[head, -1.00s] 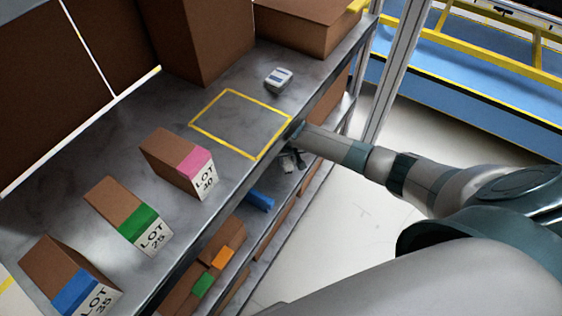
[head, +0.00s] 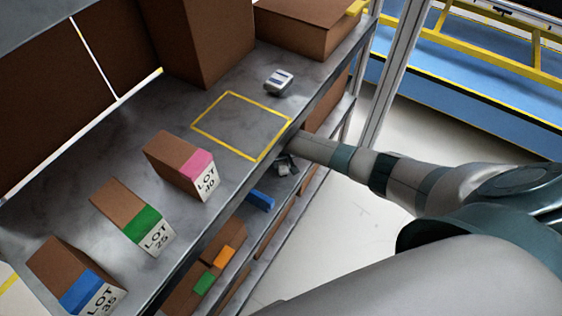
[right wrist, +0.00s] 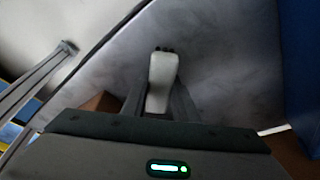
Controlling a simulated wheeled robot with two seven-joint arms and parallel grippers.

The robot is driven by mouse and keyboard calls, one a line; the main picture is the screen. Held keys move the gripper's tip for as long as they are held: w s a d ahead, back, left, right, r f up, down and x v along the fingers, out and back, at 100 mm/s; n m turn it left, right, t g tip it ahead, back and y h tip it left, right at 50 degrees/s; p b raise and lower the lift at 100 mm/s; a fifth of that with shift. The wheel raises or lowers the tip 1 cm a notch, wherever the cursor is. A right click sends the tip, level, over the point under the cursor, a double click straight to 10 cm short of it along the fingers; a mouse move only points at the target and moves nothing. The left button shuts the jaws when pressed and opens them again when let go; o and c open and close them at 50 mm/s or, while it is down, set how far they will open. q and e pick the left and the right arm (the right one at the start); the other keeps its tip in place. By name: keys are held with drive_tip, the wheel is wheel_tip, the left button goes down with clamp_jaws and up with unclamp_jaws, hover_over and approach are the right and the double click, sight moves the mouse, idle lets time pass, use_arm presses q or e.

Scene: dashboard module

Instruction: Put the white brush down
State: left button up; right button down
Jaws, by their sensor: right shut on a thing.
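The white brush (right wrist: 163,72) shows in the right wrist view as a pale, rounded block with small dark tips at its far end. My right gripper (right wrist: 159,98) is shut on it, with a dark finger on each side. A grey marbled shelf surface (right wrist: 220,60) lies beyond the brush; I cannot tell whether the brush touches it. In the head view my right gripper (head: 286,165) is at the lower shelf, below the front edge of the upper shelf (head: 130,110), and partly hidden. The brush cannot be made out clearly there. My left gripper is not in view.
On the lower shelf are a blue item (head: 260,199) and boxes with orange and green labels (head: 212,265). The shelf edge overhangs my gripper.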

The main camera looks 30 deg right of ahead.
sight(282, 164)
drive_tip(key=shift+f, duration=0.4)
drive_tip(key=c, duration=1.4)
unclamp_jaws()
drive_tip(key=shift+b, duration=0.35)
drive_tip(key=shift+r, duration=0.15)
drive_tip(key=v, duration=0.5)
drive_tip(key=s+a+b, duration=0.2)
drive_tip(key=s+a, duration=0.1)
drive_tip(key=s, duration=0.8)
drive_tip(key=shift+s, duration=0.35)
drive_tip(key=shift+d, duration=0.1)
